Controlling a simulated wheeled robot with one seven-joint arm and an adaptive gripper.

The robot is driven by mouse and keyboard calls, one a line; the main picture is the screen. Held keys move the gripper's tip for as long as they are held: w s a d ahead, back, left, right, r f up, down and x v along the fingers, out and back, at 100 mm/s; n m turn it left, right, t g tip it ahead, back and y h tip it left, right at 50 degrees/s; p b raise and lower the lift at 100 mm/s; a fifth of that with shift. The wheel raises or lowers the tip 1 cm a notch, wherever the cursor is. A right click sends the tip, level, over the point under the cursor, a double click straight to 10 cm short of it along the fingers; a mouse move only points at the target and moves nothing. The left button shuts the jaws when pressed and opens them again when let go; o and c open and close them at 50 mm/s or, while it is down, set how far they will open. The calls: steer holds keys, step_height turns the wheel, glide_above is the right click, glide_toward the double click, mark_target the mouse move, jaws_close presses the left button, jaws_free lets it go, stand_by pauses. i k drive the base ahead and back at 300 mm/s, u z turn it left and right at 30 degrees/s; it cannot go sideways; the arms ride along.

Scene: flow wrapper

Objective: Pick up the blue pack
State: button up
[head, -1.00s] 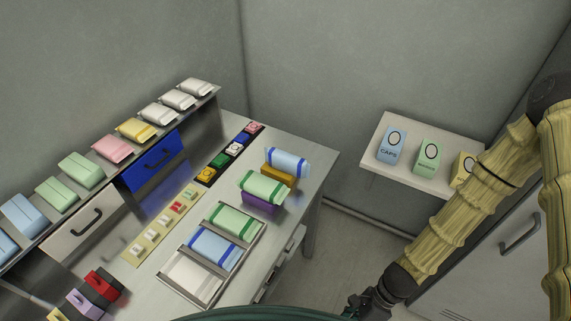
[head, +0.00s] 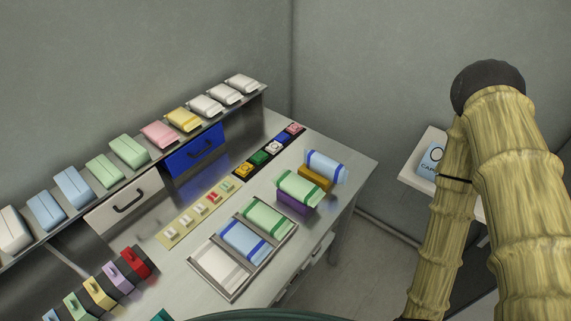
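Several packs here are blue, and I cannot tell which is meant. One light-blue pack with dark blue bands (head: 244,240) lies in the middle compartment of a tray (head: 232,298), between a green-banded pack (head: 268,217) and a white one (head: 219,265). Another blue-banded pack (head: 326,166) rests on a yellow-brown block (head: 313,179) near the table's far right corner. Plain light-blue packs (head: 73,186) lie on the raised shelf at the left. My gripper is out of view; only my arm shows at the right.
Another green-banded pack (head: 300,188) sits on a purple block (head: 294,204). A strip of small buttons (head: 207,210) and coloured blocks with handles (head: 118,276) lie on the table. A wall shelf with a blue box (head: 431,158) is partly behind my arm.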

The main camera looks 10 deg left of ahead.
mark_target(333, 170)
steer(key=u, duration=1.25)
steer(key=k, duration=1)
steer(key=z, duration=0.9)
steer(key=i, duration=0.5)
